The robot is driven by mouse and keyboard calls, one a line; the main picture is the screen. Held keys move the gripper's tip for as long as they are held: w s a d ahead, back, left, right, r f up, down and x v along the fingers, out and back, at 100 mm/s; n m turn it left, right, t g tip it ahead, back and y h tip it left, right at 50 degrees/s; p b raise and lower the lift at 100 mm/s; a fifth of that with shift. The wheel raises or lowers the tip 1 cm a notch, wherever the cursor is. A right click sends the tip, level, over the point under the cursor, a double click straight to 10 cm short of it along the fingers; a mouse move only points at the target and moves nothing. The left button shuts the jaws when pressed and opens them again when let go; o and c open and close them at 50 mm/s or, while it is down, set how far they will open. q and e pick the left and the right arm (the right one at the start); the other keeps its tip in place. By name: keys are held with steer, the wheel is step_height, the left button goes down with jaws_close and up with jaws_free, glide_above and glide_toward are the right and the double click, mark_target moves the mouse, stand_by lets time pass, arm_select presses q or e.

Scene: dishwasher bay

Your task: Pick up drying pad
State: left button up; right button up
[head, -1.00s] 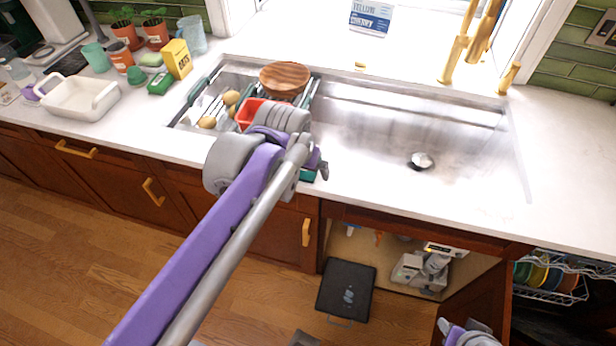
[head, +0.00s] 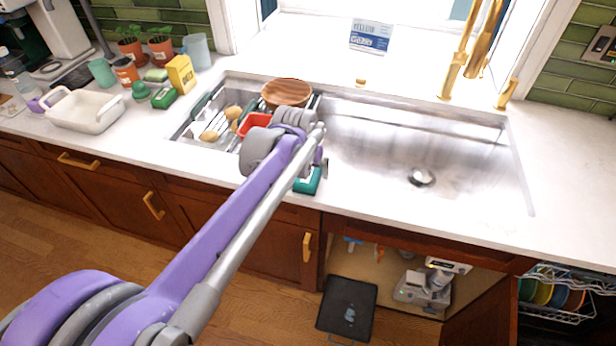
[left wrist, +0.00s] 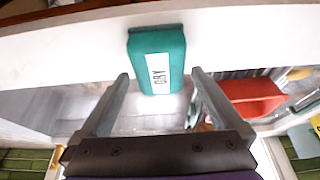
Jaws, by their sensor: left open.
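The drying pad (head: 309,182) is a teal block on the front rim of the sink, partly hidden behind my left arm in the head view. In the left wrist view the drying pad (left wrist: 157,60) shows a white label reading "DRY". My left gripper (left wrist: 160,76) is open, with one finger on each side of the pad's near end in that view. I cannot tell whether the fingers touch it. In the head view my left gripper (head: 319,166) is mostly hidden by its wrist, just above the pad. My right gripper is out of view.
A red container (head: 255,125) and a wooden bowl (head: 286,93) are in the sink's left part, close to my left wrist. The sink basin (head: 420,140) to the right is empty. A white dish (head: 82,104) and a yellow box (head: 180,75) stand on the left counter.

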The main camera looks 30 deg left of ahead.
mark_target(308, 172)
arm_select(q)
steer(key=shift+x, duration=0.9)
steer(key=shift+r, duration=0.1)
steer(key=c, duration=1.4)
step_height(308, 172, up, 10)
steer(key=shift+p, duration=0.4)
steer(key=o, duration=1)
steer(key=shift+c, duration=0.2)
steer(key=c, duration=0.6)
steer(key=shift+c, duration=0.2)
